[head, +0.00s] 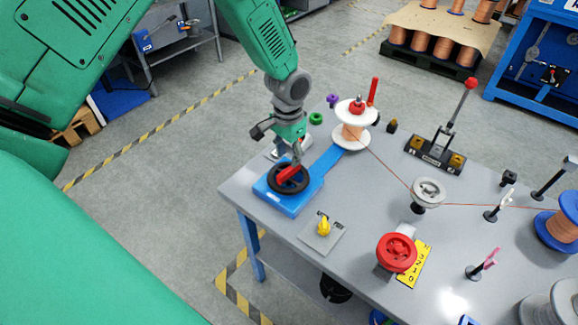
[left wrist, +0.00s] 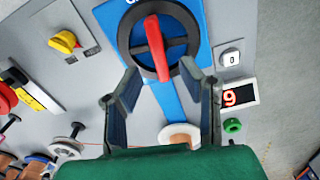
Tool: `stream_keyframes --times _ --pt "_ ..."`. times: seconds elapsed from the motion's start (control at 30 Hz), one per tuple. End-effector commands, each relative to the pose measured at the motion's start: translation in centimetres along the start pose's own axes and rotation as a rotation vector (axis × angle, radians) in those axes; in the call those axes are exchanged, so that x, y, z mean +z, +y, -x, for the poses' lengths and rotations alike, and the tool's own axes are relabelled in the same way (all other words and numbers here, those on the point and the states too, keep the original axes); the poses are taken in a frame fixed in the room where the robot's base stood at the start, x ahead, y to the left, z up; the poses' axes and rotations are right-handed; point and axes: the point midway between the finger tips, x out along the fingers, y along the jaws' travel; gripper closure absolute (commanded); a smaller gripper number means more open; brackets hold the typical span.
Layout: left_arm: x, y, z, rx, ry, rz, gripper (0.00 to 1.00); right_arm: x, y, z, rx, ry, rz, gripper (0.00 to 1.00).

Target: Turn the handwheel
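The black handwheel (head: 289,180) lies flat on a blue base (head: 291,204) at the table's left corner. A red bar crosses it; in the left wrist view the handwheel (left wrist: 140,52) is at top centre, and the red bar (left wrist: 154,42) points down toward my fingers. My left gripper (head: 297,158) is just above the wheel, pointing down. In the left wrist view the left gripper (left wrist: 161,78) has its fingers apart, one on each side of the bar's near end. I cannot tell whether they touch it. My right gripper is not in view.
A white spool (head: 351,137) with copper wire stands behind the wheel. A yellow knob (head: 323,227) and a red pulley (head: 396,252) are to the right. A lever fixture (head: 437,153) stands at the back. A wire runs across the table past a grey pulley (head: 428,192).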

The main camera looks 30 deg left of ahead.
Motion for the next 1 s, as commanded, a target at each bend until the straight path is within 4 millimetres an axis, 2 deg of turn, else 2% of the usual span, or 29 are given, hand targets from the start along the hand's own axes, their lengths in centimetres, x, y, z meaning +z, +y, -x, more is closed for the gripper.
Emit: stream_keyframes --times 0.1,0.33,0.9,1.0 --pt "-0.1 -0.1 2.5 0.0 0.003 0.001 0.66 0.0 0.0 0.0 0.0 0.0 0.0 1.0" --pt "-0.1 -0.1 5.2 0.0 0.0 0.001 0.66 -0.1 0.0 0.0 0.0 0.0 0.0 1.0" --pt "-0.1 -0.1 5.7 0.001 -0.001 0.0 0.66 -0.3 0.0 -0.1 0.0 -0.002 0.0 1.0" --pt "0.3 0.2 5.1 0.006 -0.003 0.001 0.66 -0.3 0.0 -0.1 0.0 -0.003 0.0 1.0"
